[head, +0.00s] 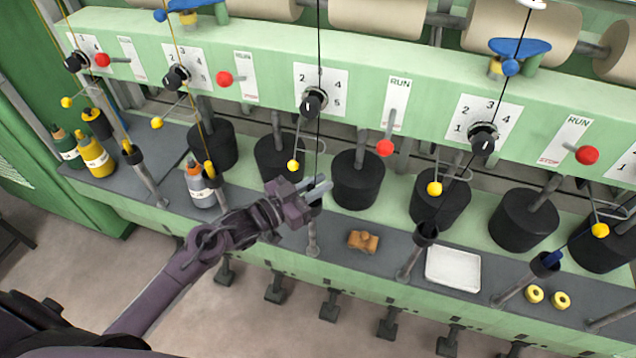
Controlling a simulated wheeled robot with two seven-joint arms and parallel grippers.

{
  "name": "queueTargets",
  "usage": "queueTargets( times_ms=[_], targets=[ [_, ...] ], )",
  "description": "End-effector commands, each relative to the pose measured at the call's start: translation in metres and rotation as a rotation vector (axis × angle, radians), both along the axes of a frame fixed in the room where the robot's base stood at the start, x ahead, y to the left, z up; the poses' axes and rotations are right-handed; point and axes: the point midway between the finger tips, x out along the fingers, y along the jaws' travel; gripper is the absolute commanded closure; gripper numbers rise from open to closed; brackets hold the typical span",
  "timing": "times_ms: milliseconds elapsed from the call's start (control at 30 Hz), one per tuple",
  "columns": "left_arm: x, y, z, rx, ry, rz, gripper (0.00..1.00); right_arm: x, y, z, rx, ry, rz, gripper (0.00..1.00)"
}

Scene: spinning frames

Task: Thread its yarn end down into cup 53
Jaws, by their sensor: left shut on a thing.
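My left gripper (320,187) reaches in from the lower left, with its fingertips at the mouth of a dark cup on a grey post (312,235). It is shut on the end of a black yarn (318,140), which runs down from the top of the picture past a numbered dial. The fingers hide the yarn's tip and much of the cup. I cannot tell whether the tip is inside the cup. No number 53 is legible. My right gripper is not in view.
Similar cups stand on both sides, one at the right (426,232) with black yarn. A wooden piece (363,241), a white tray (453,268), two yellow rings (548,298) and bottles (95,155) sit on the grey ledge. A yellow-tipped lever (293,165) hangs close to the gripper.

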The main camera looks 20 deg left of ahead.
Motion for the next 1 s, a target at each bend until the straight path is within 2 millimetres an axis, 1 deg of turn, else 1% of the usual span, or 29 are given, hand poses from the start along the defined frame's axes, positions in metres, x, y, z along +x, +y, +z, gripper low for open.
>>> queueTargets(
  times_ms=[67, 100, 200, 300, 533, 667, 1000],
  targets=[
    [0.000, 0.000, 0.001, -0.001, -0.001, 0.000, 1.00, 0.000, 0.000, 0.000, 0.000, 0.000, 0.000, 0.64],
    [0.000, 0.000, 0.001, -0.001, -0.001, 0.000, 0.83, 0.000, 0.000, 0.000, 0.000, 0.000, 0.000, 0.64],
    [0.000, 0.000, 0.001, -0.001, -0.001, 0.000, 0.70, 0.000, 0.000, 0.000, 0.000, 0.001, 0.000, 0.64],
    [0.000, 0.000, 0.001, 0.000, 0.000, 0.000, 0.59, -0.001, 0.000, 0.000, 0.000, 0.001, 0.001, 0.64],
    [0.000, 0.000, 0.000, 0.000, 0.000, 0.000, 0.59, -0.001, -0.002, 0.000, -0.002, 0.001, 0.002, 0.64],
    [-0.007, 0.005, -0.001, 0.000, 0.001, 0.000, 0.59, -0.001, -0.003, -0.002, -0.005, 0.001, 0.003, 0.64],
    [-0.049, 0.037, -0.003, 0.002, 0.002, 0.000, 0.59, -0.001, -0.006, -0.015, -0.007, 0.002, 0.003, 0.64]
  ],
)
